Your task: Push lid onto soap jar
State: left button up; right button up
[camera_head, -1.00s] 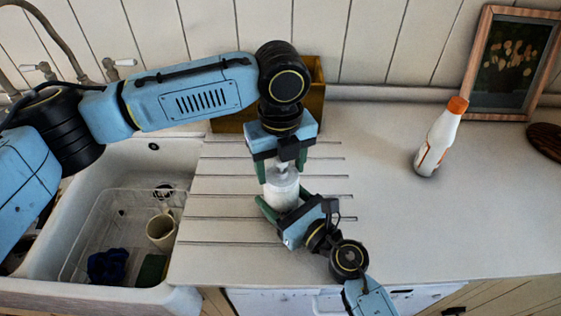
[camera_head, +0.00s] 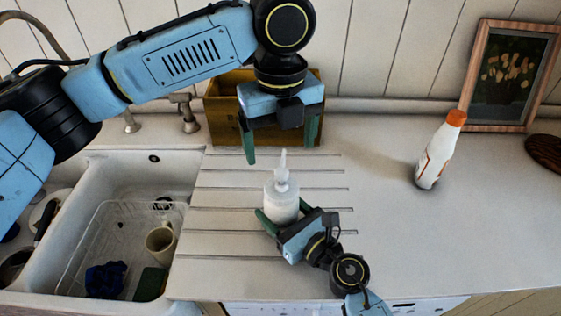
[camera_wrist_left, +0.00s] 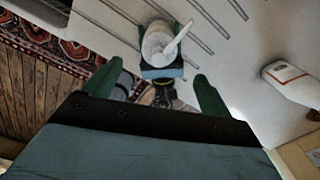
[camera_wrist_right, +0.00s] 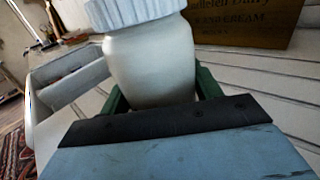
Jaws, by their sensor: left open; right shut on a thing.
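The white soap jar (camera_head: 281,208) stands upright on the grooved drainboard. It also shows in the right wrist view (camera_wrist_right: 150,65). The lid with its pump spout (camera_head: 282,182) sits on top of the jar; I cannot tell how firmly. In the left wrist view the lid (camera_wrist_left: 160,42) points its spout up and to the right. My right gripper (camera_head: 283,218) is shut on the jar's body from the front. My left gripper (camera_head: 281,150) is open and empty above and behind the lid, its fingers apart and clear of it.
A wooden box (camera_head: 222,110) stands behind the jar against the wall. The sink (camera_head: 85,185) with a wire rack and a mug (camera_head: 160,243) is at the left. A white bottle with an orange cap (camera_head: 438,152) stands at the right. The counter between jar and bottle is clear.

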pick_arm(q)
jog(key=shift+r, duration=1.35)
pick_arm(e)
jog(key=o, duration=1.5)
pick_arm(q)
notch_tip(320, 180, down, 2)
jog(key=shift+f+b, duration=0.25)
jog(key=shift+b, duration=1)
pick_arm(e)
jog(key=v, duration=1.2)
jog(key=shift+s+d+f, duration=0.1)
jog(key=shift+s+d, duration=0.4)
jog(key=shift+s, duration=0.05)
